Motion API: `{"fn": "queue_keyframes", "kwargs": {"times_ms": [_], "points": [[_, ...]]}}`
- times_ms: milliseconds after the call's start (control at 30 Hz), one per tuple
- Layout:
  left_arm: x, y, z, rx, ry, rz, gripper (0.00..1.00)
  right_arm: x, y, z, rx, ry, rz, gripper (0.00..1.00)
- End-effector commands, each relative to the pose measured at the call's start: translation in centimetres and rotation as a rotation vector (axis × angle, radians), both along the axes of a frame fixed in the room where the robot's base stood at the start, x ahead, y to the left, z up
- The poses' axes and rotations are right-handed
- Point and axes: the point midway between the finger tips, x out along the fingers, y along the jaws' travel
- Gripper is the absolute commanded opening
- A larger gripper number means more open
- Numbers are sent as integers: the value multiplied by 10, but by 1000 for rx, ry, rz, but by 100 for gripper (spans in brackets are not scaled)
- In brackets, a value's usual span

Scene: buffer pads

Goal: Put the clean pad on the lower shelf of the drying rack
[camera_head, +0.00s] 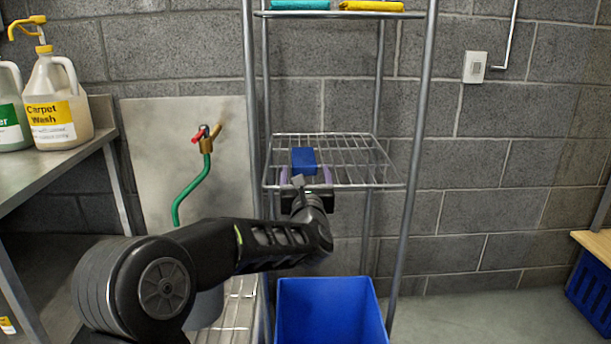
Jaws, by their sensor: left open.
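A small blue pad (304,161) is at the wire lower shelf (360,172) of the drying rack (414,150), towards its left side. It appears to rest on the wires. My left gripper (306,176) is open at the front edge of this shelf, with one finger on each side just in front of the pad. Whether the fingers touch the pad or the wires I cannot tell. My right gripper is not in view.
The upper shelf (340,14) holds a teal item (300,4) and a yellow item (371,6). A blue bin (330,312) stands below. A tap with a green hose (190,190) is to the left. Jugs (57,95) stand on a side table. The lower shelf's right side is bare.

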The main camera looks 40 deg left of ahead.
Motion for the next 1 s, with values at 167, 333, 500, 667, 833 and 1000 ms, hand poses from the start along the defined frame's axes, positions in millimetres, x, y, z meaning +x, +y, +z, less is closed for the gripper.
{"fn": "queue_keyframes", "kwargs": {"times_ms": [167,333,500,667,833,1000], "points": [[0,0,0,0,0,0,78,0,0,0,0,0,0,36],[0,0,5,-1,1,0,78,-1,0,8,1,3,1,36],[-18,-14,1,-1,0,-2,78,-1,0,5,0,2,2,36],[-44,-34,-2,0,-1,-2,78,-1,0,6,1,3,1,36],[-72,-56,-7,1,-1,-2,78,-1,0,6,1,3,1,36],[-90,-69,-9,1,-1,-1,78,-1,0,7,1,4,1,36]]}}
